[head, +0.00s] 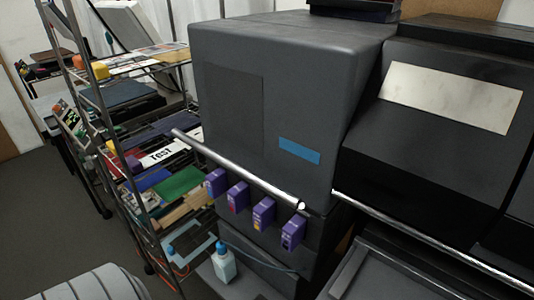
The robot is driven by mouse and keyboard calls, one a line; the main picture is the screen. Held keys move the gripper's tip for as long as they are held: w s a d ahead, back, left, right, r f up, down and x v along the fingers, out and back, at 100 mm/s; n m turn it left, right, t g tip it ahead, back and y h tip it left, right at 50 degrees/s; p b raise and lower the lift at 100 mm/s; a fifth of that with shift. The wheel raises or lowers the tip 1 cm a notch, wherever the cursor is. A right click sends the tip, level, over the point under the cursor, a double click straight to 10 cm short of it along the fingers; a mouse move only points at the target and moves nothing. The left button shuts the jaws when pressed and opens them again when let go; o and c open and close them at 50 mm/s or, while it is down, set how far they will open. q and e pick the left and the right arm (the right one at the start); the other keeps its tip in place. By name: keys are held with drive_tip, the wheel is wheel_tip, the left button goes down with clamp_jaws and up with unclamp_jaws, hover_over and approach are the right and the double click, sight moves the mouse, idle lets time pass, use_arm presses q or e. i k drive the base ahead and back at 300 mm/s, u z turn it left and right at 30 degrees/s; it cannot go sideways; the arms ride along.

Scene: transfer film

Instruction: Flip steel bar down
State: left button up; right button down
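A shiny steel bar (240,171) runs along the lower front of a large dark grey machine (290,80). It slopes from upper left to lower right, and its left end sticks out past the machine's side. Several purple cartridges (237,197) sit in a row just below the bar. A second thin metal bar (430,243) runs along the front of the black machine section at the right. Neither of my grippers shows in the head view.
A metal rack (97,110) with crowded shelves stands close to the machine's left side. A white bottle (223,264) with a blue cap stands below the cartridges. A grey tray-like surface (375,277) juts out at lower right. Grey floor (45,205) shows at left.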

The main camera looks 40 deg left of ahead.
sight(291, 199)
drive_tip(key=z, duration=2.3)
drive_tip(key=k, duration=3)
drive_tip(key=u, duration=2.3)
drive_tip(key=i, duration=0.5)
drive_tip(key=u, duration=0.05)
